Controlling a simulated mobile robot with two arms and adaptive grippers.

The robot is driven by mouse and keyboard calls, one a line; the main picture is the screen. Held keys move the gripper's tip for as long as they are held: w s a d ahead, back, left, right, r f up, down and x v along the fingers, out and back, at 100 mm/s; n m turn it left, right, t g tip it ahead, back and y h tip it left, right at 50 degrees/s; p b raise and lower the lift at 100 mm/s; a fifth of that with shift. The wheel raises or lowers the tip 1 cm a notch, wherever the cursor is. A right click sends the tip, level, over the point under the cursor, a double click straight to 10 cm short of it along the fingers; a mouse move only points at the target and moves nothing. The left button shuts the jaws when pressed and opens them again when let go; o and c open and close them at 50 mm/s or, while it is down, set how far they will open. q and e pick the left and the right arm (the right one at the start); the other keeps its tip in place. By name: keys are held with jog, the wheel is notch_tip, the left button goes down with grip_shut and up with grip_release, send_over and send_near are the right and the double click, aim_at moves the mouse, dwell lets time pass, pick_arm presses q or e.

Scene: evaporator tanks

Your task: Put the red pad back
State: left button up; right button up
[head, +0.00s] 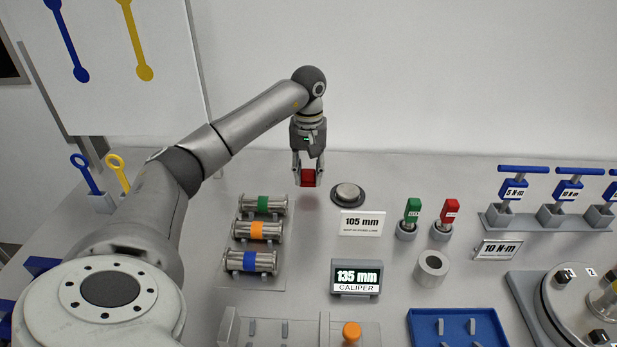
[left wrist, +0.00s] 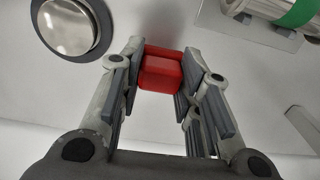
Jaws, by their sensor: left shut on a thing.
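The red pad (head: 308,178) is a small red block between the fingers of my left gripper (head: 308,170), above the back of the table in the head view. In the left wrist view the red pad (left wrist: 161,70) sits between the fingertips of the left gripper (left wrist: 162,80), which is shut on it. The pad seems to be held a little above the table; the exact gap is hard to tell. My right gripper is not in view.
A round silver disc on a dark base (head: 347,193) is just right of the gripper. Banded cylinders (head: 262,205) lie in a rack at front left. A 105 mm sign (head: 361,224), a caliper display (head: 357,277) and green (head: 413,211) and red (head: 449,211) tagged holders stand rightward.

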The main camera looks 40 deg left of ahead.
aim_at(309, 171)
pick_arm(q)
jog(key=shift+f, duration=1.15)
jog(key=shift+d, duration=0.1)
jog(key=shift+f, duration=0.15)
jog(key=o, duration=0.9)
notch_tip(309, 171, up, 12)
jog(key=shift+r, duration=0.2)
jog(key=shift+f, duration=0.1)
